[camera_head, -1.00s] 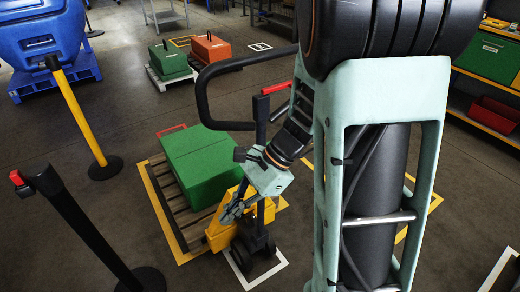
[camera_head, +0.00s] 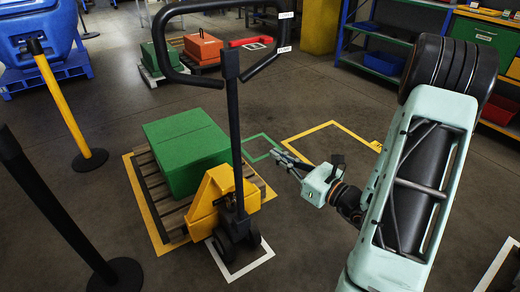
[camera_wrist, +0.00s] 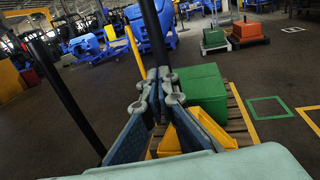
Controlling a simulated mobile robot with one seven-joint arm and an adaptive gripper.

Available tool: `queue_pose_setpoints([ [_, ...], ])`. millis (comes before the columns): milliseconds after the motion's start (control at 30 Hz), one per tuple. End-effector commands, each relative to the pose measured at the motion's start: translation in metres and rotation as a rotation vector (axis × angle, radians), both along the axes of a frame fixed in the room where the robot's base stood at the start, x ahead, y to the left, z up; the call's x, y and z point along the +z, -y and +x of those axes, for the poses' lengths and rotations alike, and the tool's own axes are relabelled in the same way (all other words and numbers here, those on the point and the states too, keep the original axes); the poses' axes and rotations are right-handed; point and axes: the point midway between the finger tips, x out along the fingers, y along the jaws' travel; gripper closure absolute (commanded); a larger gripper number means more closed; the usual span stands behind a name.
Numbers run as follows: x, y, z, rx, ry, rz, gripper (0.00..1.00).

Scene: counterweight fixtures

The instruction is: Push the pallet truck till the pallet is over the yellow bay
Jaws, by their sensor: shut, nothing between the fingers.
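The yellow pallet truck (camera_head: 212,205) stands upright with a tall black loop handle (camera_head: 234,120). Its forks are hidden under the wooden pallet (camera_head: 157,190), which carries a green block (camera_head: 190,150). The pallet lies within a yellow floor outline (camera_head: 140,207), with its far side partly hidden. The truck's wheels stand at a white floor outline (camera_head: 250,267). My gripper (camera_head: 279,160) is shut and empty, right of the truck and apart from it in the head view. In the wrist view my fingertips (camera_wrist: 162,80) overlap the truck's mast.
A second, larger yellow outline (camera_head: 330,124) and a small green outline (camera_head: 261,137) lie on open floor to the right. A yellow post (camera_head: 58,100) and a black post (camera_head: 50,205) stand left. Shelving (camera_head: 400,40) is at the back right.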

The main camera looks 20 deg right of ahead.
Motion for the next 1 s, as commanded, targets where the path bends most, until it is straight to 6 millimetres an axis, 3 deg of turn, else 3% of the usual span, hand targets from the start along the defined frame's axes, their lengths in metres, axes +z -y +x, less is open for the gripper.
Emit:
queue_pose_setpoints([
  [600,-0.001,-0.058,0.100,0.007,0.001,-0.003,1.00],
  [800,0.000,-0.066,0.116,0.005,-0.001,-0.002,1.00],
  [1000,0.001,-0.068,0.118,0.004,-0.002,-0.001,1.00],
])
